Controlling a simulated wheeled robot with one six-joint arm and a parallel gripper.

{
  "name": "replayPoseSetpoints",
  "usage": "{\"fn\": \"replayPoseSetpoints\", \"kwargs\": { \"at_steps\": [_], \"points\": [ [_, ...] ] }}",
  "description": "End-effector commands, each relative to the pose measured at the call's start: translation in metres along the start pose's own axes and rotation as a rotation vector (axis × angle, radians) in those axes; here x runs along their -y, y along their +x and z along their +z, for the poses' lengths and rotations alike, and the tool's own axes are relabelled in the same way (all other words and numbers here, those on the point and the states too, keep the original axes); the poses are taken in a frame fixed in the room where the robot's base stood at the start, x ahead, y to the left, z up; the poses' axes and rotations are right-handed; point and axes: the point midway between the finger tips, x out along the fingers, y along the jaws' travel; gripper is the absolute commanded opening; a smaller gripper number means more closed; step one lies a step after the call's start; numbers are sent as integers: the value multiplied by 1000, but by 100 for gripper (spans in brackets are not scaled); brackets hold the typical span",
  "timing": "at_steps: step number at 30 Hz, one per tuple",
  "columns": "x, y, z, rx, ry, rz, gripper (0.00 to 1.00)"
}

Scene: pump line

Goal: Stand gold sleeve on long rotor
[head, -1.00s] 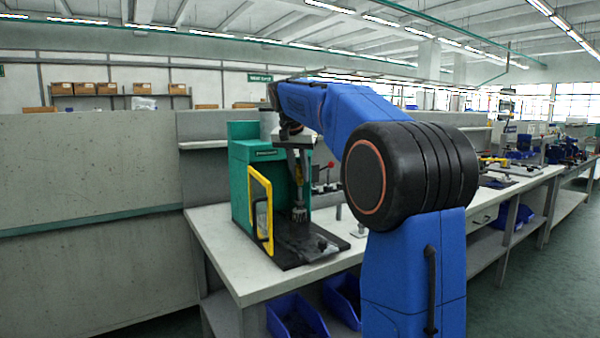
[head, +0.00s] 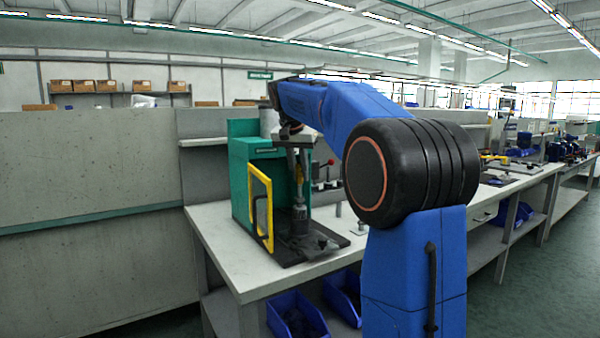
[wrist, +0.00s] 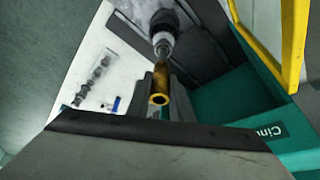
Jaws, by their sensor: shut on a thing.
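My gripper (head: 298,188) points down inside the teal press and is shut on the gold sleeve. In the wrist view the gold sleeve (wrist: 159,98) lies along the grey fingers, its open ring end towards the camera. In the head view a grey upright part (head: 299,222) stands below the fingers on the black plate. Whether the sleeve touches it I cannot tell.
The teal press (head: 243,180) has a yellow-framed guard (head: 260,207) standing open at its left front. Its black base plate (head: 325,236) lies on the pale bench (head: 215,232). Blue bins (head: 290,312) are below. Small parts (wrist: 95,78) lie on the bench.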

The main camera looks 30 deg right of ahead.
Motion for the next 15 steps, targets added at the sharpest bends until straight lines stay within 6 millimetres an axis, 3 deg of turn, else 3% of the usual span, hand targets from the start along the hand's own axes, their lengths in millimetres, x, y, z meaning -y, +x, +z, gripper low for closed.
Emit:
{"fn": "replayPoseSetpoints", "kwargs": {
  "at_steps": [15],
  "points": [
    [0,11,4,0,0,0,7]
  ]
}}
